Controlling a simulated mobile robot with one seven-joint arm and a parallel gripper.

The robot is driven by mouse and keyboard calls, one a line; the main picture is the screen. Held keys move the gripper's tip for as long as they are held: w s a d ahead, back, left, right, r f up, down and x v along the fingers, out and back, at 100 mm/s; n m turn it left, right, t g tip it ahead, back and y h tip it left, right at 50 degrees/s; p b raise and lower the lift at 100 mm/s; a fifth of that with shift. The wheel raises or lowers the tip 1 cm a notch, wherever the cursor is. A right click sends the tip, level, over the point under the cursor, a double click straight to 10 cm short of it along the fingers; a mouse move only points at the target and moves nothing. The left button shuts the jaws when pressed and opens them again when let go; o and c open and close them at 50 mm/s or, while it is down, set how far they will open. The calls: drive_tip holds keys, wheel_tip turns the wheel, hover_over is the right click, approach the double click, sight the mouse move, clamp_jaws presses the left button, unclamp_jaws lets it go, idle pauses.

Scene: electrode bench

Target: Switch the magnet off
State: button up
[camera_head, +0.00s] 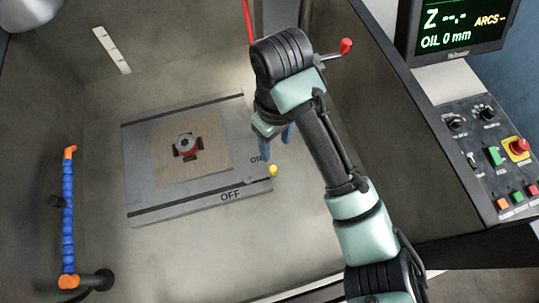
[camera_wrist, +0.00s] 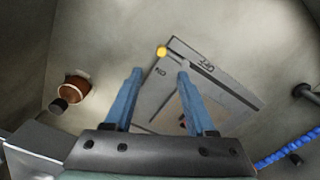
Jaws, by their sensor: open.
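The magnet is a flat grey plate (camera_head: 150,190) with a hatched top on the tank floor. It also shows in the wrist view (camera_wrist: 222,95). ON and OFF are printed near its right end. A short lever with a yellow knob (camera_head: 272,170) sits at that end, the knob nearer ON. The knob shows in the wrist view (camera_wrist: 162,51) just beyond the fingertips. My gripper (camera_head: 277,150) has its blue fingers apart and empty, above the ON end. In the wrist view my gripper (camera_wrist: 160,70) spans the ON label; the knob appears ahead of the gap. I see no contact.
A blue segmented hose (camera_head: 68,215) rises at the left wall. A control panel (camera_head: 490,150) and display (camera_head: 455,28) are at the right. Floor around the plate is clear.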

sight(274, 168)
drive_tip(key=f, duration=0.7)
drive_tip(key=f+b, duration=0.1)
drive_tip(key=f, duration=0.2)
drive_tip(key=shift+s+a+f, duration=0.1)
drive_tip(key=shift+s+f, duration=0.1)
drive_tip(key=shift+s, duration=0.05)
drive_tip(key=shift+f, duration=0.55)
drive_tip(key=shift+r, duration=0.1)
clamp_jaws()
drive_tip(key=shift+w, duration=0.1)
